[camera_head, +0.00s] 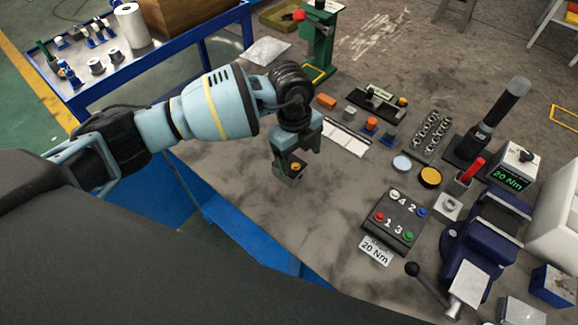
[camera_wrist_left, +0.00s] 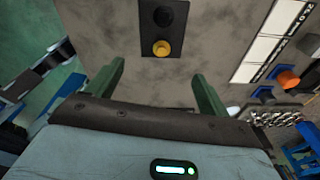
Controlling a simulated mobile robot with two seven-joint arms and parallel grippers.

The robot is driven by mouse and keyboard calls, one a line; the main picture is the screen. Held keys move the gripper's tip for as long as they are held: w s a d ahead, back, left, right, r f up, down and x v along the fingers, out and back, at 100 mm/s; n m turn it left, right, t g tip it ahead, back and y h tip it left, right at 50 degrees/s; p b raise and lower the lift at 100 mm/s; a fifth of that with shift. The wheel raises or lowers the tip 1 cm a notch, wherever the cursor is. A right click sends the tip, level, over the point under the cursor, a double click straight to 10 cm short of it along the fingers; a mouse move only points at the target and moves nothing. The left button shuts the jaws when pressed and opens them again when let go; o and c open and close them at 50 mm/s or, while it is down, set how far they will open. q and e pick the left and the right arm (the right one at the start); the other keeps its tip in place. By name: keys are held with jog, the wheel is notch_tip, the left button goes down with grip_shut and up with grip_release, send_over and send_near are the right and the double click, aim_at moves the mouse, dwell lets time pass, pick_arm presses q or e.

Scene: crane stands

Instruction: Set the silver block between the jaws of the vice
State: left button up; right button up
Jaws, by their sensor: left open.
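The blue vice (camera_head: 478,250) stands at the right of the bench, its jaws facing up and its handle towards the front. A silver block (camera_head: 447,207) with a round mark on top sits just left of the vice. Another silver-grey block (camera_head: 520,312) lies right of the vice at the bottom edge; I cannot tell which one the task names. My left gripper (camera_head: 291,158) is open and empty, pointing down far to the left of the vice. It also shows in the left wrist view (camera_wrist_left: 158,85), its two green fingers apart. My right gripper is not in view.
A dark box with a yellow button (camera_wrist_left: 161,30) is below my left gripper. A numbered button panel (camera_head: 394,222) lies between it and the vice. A black column tool (camera_head: 490,125) and a torque display (camera_head: 510,170) stand behind the vice. The bench's front left is clear.

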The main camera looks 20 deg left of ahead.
aim_at(290, 163)
pick_arm(q)
jog(key=shift+w+a+r+n+y, duration=0.35)
jog(key=shift+a+n, duration=0.2)
jog(key=shift+a, duration=0.05)
jog(key=shift+w+a+r+n+y, duration=0.3)
jog(key=shift+a+n+y, duration=0.05)
jog(key=shift+a+n, duration=0.25)
jog(key=shift+f, duration=1.3)
jog(key=shift+a+f, duration=0.15)
jog(key=shift+f, duration=1.15)
jog(key=shift+a+f, duration=0.1)
jog(key=shift+f, duration=1.2)
jog(key=shift+r, duration=0.1)
jog(key=c, duration=1.6)
jog(key=shift+s+d+r, duration=0.1)
jog(key=shift+s+r, duration=0.05)
jog(key=shift+r, duration=0.8)
jog(key=shift+s+d+r, duration=0.1)
jog(key=shift+r, duration=0.8)
jog(key=s+d, duration=0.1)
jog(key=s, duration=0.4)
jog(key=s+d+r, duration=0.1)
jog(key=s, duration=0.4)
jog(key=s+d+p, duration=0.1)
jog(key=s+d, duration=0.1)
jog(key=s, duration=0.3)
jog(key=shift+d+r, duration=0.1)
jog(key=shift+r, duration=0.05)
